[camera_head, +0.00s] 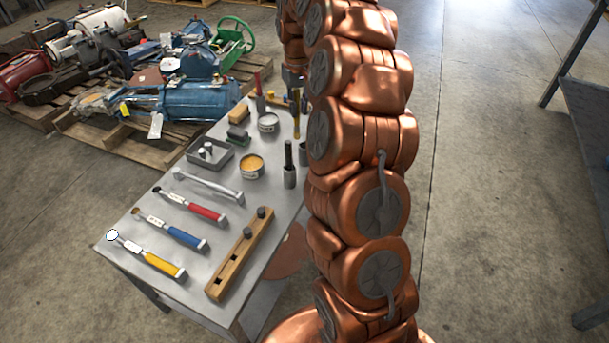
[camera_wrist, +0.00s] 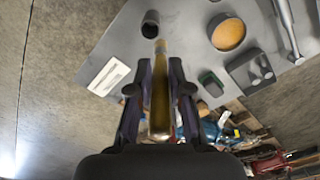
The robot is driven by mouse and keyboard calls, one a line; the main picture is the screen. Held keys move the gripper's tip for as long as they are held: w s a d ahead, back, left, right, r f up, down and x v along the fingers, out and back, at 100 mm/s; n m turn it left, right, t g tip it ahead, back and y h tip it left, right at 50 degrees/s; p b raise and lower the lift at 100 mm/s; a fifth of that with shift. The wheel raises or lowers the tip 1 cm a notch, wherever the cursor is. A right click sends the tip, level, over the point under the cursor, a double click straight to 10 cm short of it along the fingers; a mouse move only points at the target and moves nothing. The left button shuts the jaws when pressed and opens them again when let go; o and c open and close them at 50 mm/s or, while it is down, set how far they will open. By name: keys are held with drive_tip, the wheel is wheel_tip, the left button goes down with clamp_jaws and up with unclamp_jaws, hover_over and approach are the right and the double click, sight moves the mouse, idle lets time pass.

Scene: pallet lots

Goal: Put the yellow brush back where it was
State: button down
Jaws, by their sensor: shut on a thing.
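The yellow brush (camera_wrist: 160,95) is upright between the two fingers of my gripper (camera_wrist: 158,100) in the wrist view, and the fingers are shut on it. In the head view my gripper (camera_head: 294,78) is above the far right part of the grey table (camera_head: 190,262), partly behind my arm. I cannot tell if that end touches anything. A dark round cup (camera_wrist: 150,24) and a white labelled plate (camera_wrist: 108,77) are near the brush in the wrist view.
Pallets with machinery (camera_head: 195,100) are behind.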

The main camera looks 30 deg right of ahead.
wheel_tip(320, 180, down, 10)
drive_tip(key=s+d+b, duration=0.1)
drive_tip(key=b, duration=0.2)
drive_tip(key=shift+d+r+b, duration=0.2)
drive_tip(key=shift+d+b, duration=0.1)
idle(0.4)
drive_tip(key=c, duration=1.1)
unclamp_jaws()
drive_tip(key=shift+f, duration=0.1)
drive_tip(key=shift+o, duration=0.2)
